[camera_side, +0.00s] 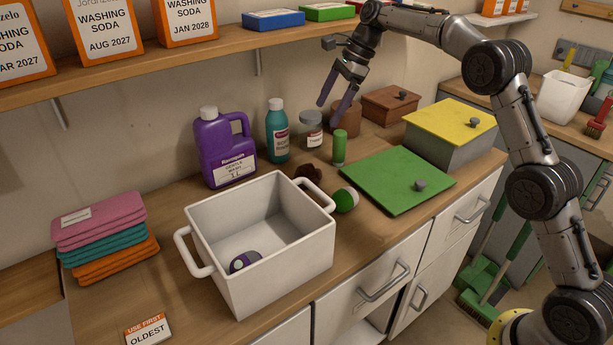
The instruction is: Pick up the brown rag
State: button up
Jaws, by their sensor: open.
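The brown rag (308,174) is a small, dark, crumpled heap on the counter, just behind the right rear corner of the white tub. The tub's wall and handle stand close in front of it and may hide part of it. My gripper (334,104) is open and empty. It hangs in the air above the back of the counter, up and to the right of the rag, with its two fingers pointing down near the grey-lidded jar and the brown canister.
The white tub (287,262) holds a purple-and-white ball (244,261). A green-and-white ball (345,200), green cylinder (339,148), teal bottle (277,132), jar (311,130) and purple jug (226,150) surround the rag. A green lid (385,188) lies right; folded cloths (105,238) lie left.

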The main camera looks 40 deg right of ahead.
jog(key=g, duration=0.1)
send_near(309, 174)
jog(key=f, duration=0.1)
jog(key=a+f, duration=0.1)
jog(key=f, duration=0.1)
jog(key=shift+m, duration=0.3)
jog(key=shift+x, duration=3)
jog(key=shift+w, duration=0.15)
jog(key=shift+r, duration=0.1)
jog(key=c, duration=1.2)
jog(key=shift+r, duration=0.1)
jog(key=shift+c, duration=0.2)
